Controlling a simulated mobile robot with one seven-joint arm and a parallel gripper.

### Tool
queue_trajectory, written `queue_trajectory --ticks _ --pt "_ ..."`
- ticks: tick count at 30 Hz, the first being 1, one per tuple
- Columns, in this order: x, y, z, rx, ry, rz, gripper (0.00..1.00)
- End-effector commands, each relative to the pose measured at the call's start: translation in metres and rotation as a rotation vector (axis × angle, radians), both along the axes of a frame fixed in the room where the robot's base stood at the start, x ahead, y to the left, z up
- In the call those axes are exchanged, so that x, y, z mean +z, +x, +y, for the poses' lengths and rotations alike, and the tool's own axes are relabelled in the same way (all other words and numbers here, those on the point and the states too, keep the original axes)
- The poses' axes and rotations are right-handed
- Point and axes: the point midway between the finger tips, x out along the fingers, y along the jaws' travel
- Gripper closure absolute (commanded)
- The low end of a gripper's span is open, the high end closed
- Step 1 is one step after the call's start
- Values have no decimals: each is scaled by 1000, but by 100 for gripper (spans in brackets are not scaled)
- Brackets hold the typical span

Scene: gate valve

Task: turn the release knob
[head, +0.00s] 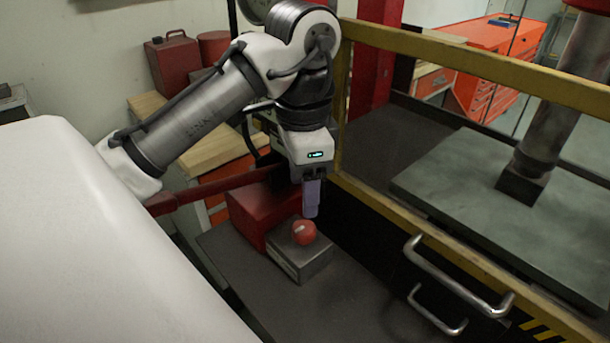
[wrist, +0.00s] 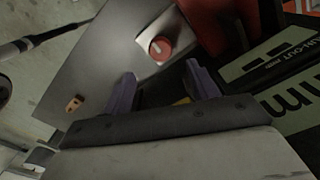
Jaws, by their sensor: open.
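The release knob (head: 304,232) is round and red with a pale mark on top. It sits on a small grey box (head: 296,262) on a dark plate. It also shows in the wrist view (wrist: 160,47), with the pale mark near its middle. My gripper (head: 312,212) points down just above and slightly beyond the knob in the head view. In the wrist view my gripper (wrist: 162,88) shows two purple fingers spread apart with nothing between them, and the knob lies ahead of the fingertips. I see no contact with the knob.
A red block (head: 258,212) stands behind the grey box. A yellow rail frame (head: 450,245) and metal handles (head: 460,275) are at the right. A red lever bar (head: 215,190) runs to the left. The dark plate (head: 335,305) is bare in front of the box.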

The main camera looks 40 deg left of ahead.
Motion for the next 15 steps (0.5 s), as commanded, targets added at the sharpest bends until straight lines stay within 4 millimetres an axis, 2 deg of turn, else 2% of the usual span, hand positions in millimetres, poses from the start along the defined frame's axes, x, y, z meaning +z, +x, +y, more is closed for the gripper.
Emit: queue_trajectory --ticks 3,9,15 --pt "-23 0 0 -1 -4 0 41" --pt "-58 0 -1 -2 -4 -1 41" --pt "-80 0 0 -1 -1 0 41"
